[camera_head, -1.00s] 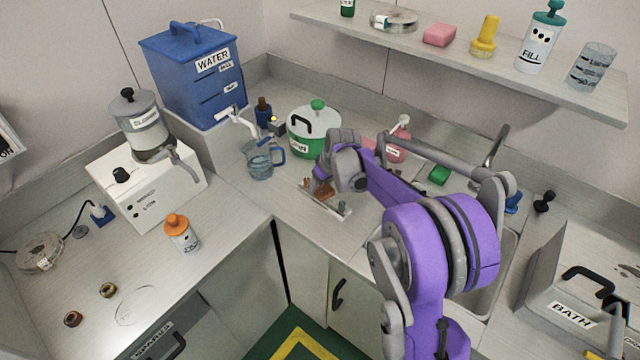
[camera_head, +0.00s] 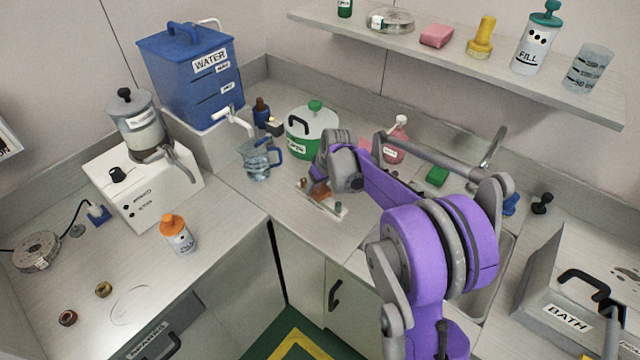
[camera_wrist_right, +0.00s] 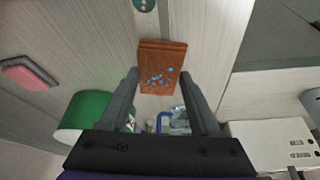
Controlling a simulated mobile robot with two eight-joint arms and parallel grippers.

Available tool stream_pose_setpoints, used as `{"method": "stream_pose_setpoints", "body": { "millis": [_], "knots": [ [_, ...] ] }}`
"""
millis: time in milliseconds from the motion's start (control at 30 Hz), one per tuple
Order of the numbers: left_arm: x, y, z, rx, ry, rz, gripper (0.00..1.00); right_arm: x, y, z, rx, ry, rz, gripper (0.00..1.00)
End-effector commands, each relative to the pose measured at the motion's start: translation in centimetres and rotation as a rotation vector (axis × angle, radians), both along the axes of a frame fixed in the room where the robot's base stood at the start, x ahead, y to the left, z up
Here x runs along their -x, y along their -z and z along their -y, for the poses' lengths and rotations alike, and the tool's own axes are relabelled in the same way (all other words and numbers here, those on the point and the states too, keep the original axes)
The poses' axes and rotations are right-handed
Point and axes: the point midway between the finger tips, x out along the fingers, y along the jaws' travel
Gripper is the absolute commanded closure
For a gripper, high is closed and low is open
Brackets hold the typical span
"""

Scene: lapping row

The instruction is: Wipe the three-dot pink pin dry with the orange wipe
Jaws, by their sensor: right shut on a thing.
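My right gripper (camera_wrist_right: 161,78) is shut on the orange wipe (camera_wrist_right: 165,58), a brown-orange block with light blue spots between the two fingertips in the right wrist view. In the head view the wipe (camera_head: 320,191) shows as a small patch below my right wrist, over a pale strip (camera_head: 328,205) with small pegs at its ends. My right forearm hides part of this area. I cannot pick out the three-dot pink pin in either view. My left gripper is not in view.
A clear jug (camera_head: 257,160), a green-and-white spin pot (camera_head: 313,133) and a blue water tank (camera_head: 190,80) stand behind and left. A pink bottle (camera_head: 397,148) and green block (camera_head: 437,176) are at right. An orange-capped bottle (camera_head: 178,236) stands on the left counter.

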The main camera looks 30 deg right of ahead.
Motion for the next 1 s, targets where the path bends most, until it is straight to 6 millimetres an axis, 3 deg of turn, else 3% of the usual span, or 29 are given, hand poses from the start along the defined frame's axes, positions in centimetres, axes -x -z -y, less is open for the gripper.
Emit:
{"method": "stream_pose_setpoints", "body": {
  "millis": [233,300,1000],
  "knots": [
    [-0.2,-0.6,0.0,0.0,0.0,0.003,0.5,-0.2,-0.2,-0.4,-0.001,0.001,0.0,0.88],
    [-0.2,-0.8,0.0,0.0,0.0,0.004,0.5,-0.2,-1.9,-0.5,-0.001,0.001,0.001,0.88],
    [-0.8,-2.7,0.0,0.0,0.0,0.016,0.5,-0.8,-4.5,-1.2,-0.001,-0.001,0.0,0.88]
  ]
}}
